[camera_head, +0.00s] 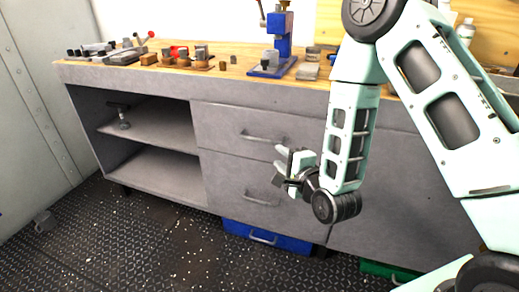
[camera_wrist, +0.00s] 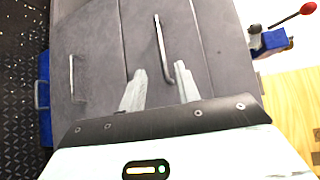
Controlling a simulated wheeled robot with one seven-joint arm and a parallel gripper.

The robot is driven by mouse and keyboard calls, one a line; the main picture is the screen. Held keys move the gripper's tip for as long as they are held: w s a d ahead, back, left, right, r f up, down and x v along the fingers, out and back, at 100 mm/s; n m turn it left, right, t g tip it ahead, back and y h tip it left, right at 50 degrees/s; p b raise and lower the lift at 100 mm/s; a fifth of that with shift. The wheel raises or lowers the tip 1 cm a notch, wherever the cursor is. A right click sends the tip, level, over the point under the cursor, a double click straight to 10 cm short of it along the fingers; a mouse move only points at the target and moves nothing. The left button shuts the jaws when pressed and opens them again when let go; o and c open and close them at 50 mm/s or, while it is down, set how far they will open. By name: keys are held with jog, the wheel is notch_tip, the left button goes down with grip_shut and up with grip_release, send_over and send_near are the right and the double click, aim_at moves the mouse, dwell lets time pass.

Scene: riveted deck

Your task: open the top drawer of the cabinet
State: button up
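The grey cabinet (camera_head: 355,200) stands under a wooden worktop. Its top drawer (camera_head: 222,128) looks shut, its front level with the cabinet face. The drawer's bar handle (camera_head: 262,137) also shows in the wrist view (camera_wrist: 159,45), where the picture is turned sideways. My gripper (camera_head: 280,160) is in front of the drawers, a little right of and below the top handle. In the wrist view my gripper (camera_wrist: 160,67) is open, with its two pale fingers apart. The handle's near end appears between the fingertips; I cannot tell how far off it is in depth.
A lower drawer handle (camera_head: 261,199) is below. Open shelves (camera_head: 150,135) are at the left. A blue box (camera_head: 265,236) and a green box (camera_head: 388,270) lie under the cabinet. Tools and a blue press (camera_head: 283,45) stand on the worktop (camera_head: 232,72). The left deck floor is mostly clear.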

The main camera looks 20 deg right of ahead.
aim_at(261, 141)
jog(key=b+x, duration=0.8)
jog(key=x, duration=0.5)
jog(key=shift+w, duration=0.4)
jog(key=shift+c, duration=0.2)
jog(key=shift+f, duration=0.1)
grip_shut()
